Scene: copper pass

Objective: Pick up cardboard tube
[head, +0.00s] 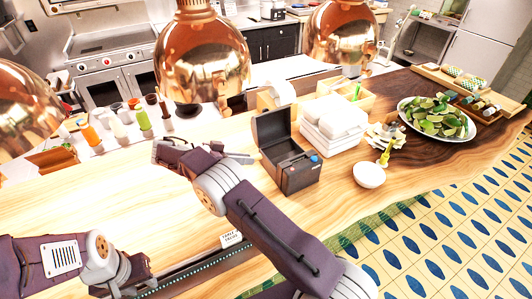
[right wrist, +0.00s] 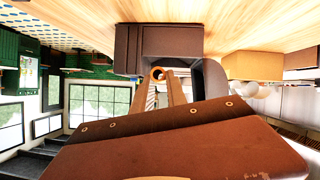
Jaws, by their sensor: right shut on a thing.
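The cardboard tube (right wrist: 158,73) shows in the right wrist view as a small tan ring, end-on, at the tips of my right gripper (right wrist: 166,84). The right gripper is shut on it. In the head view my right gripper (head: 170,150) is above the wooden counter, left of the dark open-lidded box, and I cannot make out the tube there. My left gripper (head: 130,276) is low at the left in the head view, apart from the counter objects; its fingers are not clear.
The dark box (head: 287,177) stands right beside my right forearm. White stacked containers (head: 332,125), a white bowl (head: 368,175) and a plate of limes (head: 437,120) lie further right. Copper lamps (head: 203,65) hang over the counter. Bottles (head: 142,119) stand behind.

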